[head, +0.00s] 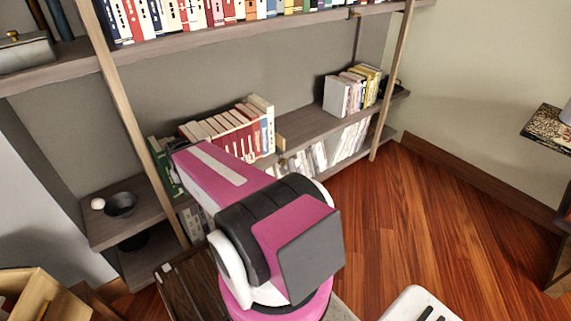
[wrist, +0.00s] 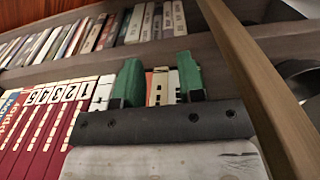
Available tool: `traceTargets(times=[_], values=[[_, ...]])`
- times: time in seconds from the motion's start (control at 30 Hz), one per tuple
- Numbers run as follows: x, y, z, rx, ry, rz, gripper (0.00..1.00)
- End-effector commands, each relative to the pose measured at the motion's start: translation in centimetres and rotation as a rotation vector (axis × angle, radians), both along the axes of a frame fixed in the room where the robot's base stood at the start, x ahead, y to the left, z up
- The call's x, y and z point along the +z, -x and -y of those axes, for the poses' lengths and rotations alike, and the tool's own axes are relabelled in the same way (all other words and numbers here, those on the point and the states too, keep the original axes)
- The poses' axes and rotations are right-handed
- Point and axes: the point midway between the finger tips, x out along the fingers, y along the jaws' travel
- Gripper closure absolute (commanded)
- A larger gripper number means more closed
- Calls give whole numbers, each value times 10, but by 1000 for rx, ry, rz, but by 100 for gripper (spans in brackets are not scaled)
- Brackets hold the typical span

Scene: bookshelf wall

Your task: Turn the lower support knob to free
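I cannot make out the lower support knob in either view. A slanted wooden support post (head: 125,110) of the bookshelf stands at the left in the head view; a wooden post also runs down the right side of the wrist view (wrist: 250,75). My gripper (wrist: 159,82) has two green fingers set apart with a clear gap between them. Nothing is held; pale and reddish book spines show behind the gap. The gripper is left of the post in the wrist view. In the head view my pink arm hides the gripper.
Red books (wrist: 62,115) stand close at the left of the gripper. More books (head: 235,125) fill the middle shelf. A dark bowl (head: 120,205) and a white ball (head: 98,203) sit on the lower left shelf. The wooden floor (head: 430,200) at the right is largely clear.

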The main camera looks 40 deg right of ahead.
Motion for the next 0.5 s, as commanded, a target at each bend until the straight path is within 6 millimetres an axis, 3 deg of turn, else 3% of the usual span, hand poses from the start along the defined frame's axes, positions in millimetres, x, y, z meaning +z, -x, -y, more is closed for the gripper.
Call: traceTargets(times=[0.17, 0.5], values=[[-10, -1, 10, -81, -59, -13, 64], [-44, -5, 52, -472, -349, -59, 64]])
